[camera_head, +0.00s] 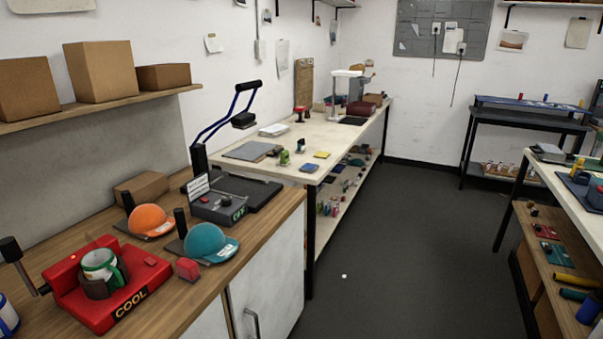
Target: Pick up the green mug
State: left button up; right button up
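Neither of my grippers is in view.
An orange cap (150,219), a teal cap (208,242) and a small red block (187,269) lie right of the press. A white and blue cylinder (6,316) stands at the left edge. A heat press (225,205) is behind.

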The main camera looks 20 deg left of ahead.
aim_at(107, 273)
jog(key=i+l+u, duration=0.1)
jog(key=i+u, duration=0.15)
jog(key=u, duration=0.2)
jog(key=i+l+u, duration=0.2)
jog(key=u, duration=0.25)
jog(key=i+l+u, duration=0.25)
jog(key=u, duration=0.2)
